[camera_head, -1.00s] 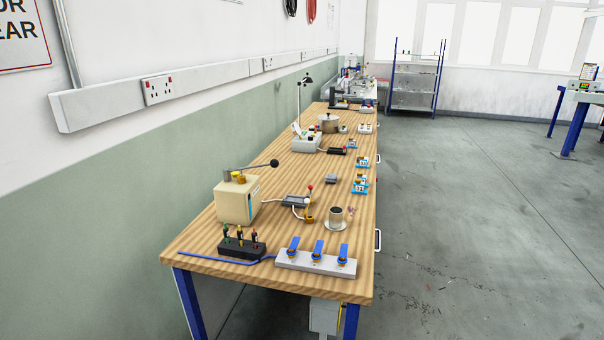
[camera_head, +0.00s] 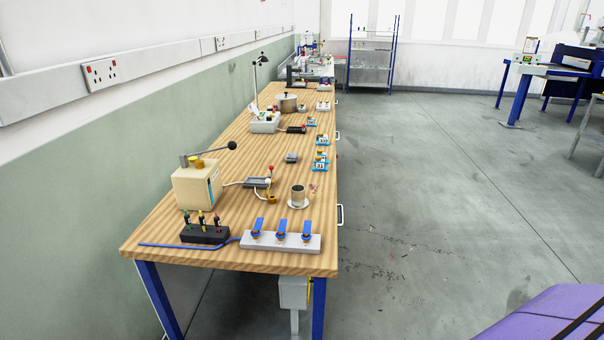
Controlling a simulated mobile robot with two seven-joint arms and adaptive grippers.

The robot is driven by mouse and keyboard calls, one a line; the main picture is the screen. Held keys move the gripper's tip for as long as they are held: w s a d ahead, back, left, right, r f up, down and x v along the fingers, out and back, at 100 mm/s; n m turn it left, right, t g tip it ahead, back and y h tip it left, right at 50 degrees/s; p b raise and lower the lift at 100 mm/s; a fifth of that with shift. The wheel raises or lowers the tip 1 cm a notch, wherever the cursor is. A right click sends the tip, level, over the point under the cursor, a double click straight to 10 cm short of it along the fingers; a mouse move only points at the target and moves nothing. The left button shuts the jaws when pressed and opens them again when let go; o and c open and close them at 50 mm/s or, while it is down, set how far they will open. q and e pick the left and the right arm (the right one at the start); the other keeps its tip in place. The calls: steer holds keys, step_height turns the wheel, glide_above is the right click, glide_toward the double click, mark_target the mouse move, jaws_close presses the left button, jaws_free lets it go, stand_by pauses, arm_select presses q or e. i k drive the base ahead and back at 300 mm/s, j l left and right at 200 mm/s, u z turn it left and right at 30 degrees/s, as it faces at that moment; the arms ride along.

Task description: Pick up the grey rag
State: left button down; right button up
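I cannot make out a grey rag for certain. A small grey item (camera_head: 291,158) lies on the wooden workbench (camera_head: 150,248), right of its middle, but it is too small to tell what it is. Neither of my grippers is in view.
A rack (camera_head: 372,65) stands far back. The right floor is open; a purple object (camera_head: 545,315) fills the lower right corner.

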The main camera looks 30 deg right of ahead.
mark_target(291, 157)
steer(key=l+u, duration=0.2)
steer(key=l, duration=0.7)
steer(key=k+l+u, duration=0.2)
steer(key=l, duration=0.7)
steer(key=l+u, duration=0.45)
steer(key=l, duration=0.7)
steer(key=l+u, duration=0.2)
steer(key=l, duration=0.35)
steer(key=i+l+u, duration=0.2)
steer(key=l, duration=0.35)
steer(key=k+l+u, duration=0.2)
steer(key=l, duration=0.3)
steer(key=l+u, duration=0.2)
steer(key=l, duration=0.35)
steer(key=l+u, duration=0.2)
steer(key=l, duration=0.35)
steer(key=k+l+u, duration=0.2)
steer(key=l, duration=0.3)
